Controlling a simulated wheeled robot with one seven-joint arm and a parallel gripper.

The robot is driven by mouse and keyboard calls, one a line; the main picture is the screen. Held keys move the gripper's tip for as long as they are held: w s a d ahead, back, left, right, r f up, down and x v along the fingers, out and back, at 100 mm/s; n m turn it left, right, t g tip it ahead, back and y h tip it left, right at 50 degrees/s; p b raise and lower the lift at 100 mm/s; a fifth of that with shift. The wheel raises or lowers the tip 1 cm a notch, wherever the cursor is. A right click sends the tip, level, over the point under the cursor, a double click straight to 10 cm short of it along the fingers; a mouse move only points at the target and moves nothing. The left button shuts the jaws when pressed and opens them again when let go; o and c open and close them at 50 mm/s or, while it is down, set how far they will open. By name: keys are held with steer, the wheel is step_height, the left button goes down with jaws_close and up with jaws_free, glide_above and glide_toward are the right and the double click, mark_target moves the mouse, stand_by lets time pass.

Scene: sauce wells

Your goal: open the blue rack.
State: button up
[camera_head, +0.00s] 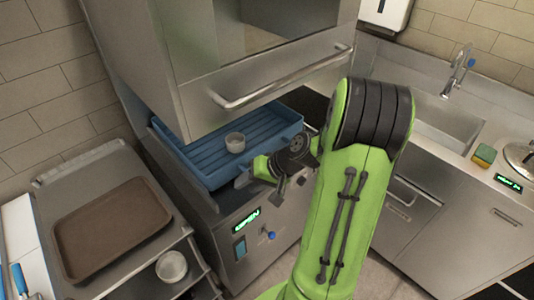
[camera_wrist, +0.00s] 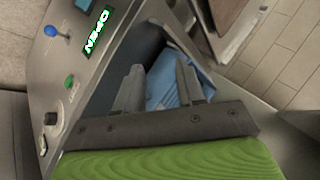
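The blue rack (camera_head: 180,150) is a shallow ribbed tray inside the steel machine, under its raised hood. In the wrist view, the two grey fingers of my gripper (camera_wrist: 160,70) are spread apart. A blue part of the rack (camera_wrist: 163,86) shows behind and between them. I cannot tell whether the fingers touch it. My arm hides the machine's right side.
The machine's front panel carries a lit green OPEN display (camera_head: 246,221) and a blue-tipped lever (camera_head: 271,235). The hood's bar handle (camera_head: 285,82) hangs above the rack. A brown tray (camera_head: 110,225) lies on the cart at left, with a bowl (camera_head: 171,266) below. A sink (camera_head: 445,125) is at right.

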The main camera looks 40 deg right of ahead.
steer(key=s+d+f+m+t+h, duration=0.25)
steer(key=d+m+t, duration=0.3)
steer(key=d, duration=0.35)
steer(key=s+d+f+m+t+h, duration=0.2)
steer(key=d+f+m+t, duration=0.3)
steer(key=d, duration=0.4)
steer(key=shift+m+g, duration=0.25)
steer(key=shift+g, duration=0.5)
steer(key=x, duration=1)
steer(key=r+b+x, duration=0.1)
steer(key=x, duration=0.4)
steer(key=shift+w+a+r, duration=0.1)
steer(key=shift+a, duration=0.05)
jaws_close()
